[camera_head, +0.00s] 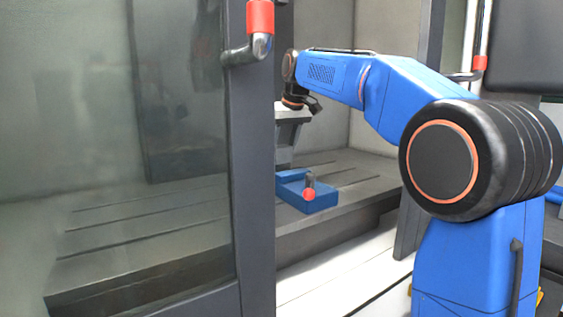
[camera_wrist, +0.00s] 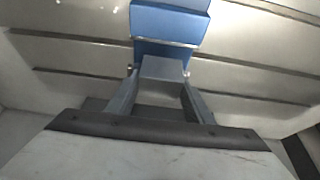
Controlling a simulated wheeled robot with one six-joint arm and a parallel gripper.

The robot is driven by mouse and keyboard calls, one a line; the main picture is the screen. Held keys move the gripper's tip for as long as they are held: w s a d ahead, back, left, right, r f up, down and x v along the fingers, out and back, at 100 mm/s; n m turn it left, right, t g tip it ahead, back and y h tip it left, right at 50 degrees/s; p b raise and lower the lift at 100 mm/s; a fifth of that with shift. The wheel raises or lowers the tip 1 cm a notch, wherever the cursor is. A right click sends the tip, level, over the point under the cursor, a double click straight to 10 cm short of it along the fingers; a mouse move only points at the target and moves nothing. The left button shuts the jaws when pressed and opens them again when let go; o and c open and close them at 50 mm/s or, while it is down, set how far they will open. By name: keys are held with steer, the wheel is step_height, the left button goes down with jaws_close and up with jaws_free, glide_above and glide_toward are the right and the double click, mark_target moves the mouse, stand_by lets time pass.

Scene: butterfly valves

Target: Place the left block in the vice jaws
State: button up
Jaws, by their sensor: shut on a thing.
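The vice (camera_head: 318,200) is blue with a red-tipped handle and stands on the slotted machine bed. It also shows in the wrist view as a blue body (camera_wrist: 165,22) at the top. My gripper (camera_head: 285,160) points down inside the machine, just above and behind the vice. In the wrist view its two fingers (camera_wrist: 160,82) are shut on a grey block (camera_wrist: 162,69). The block appears close to the vice's near edge in that view; whether they touch I cannot tell. In the head view the block cannot be clearly made out.
The slotted machine bed (camera_head: 150,225) lies around the vice, with free room on its left. A dark door frame (camera_head: 252,200) with a red-capped handle (camera_head: 260,18) stands left of my arm. The glass door panel (camera_head: 100,120) covers the left side.

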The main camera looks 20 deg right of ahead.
mark_target(282, 160)
steer(key=shift+f, duration=1.9)
steer(key=o, duration=1.3)
steer(key=shift+f, duration=0.1)
steer(key=v, duration=1.2)
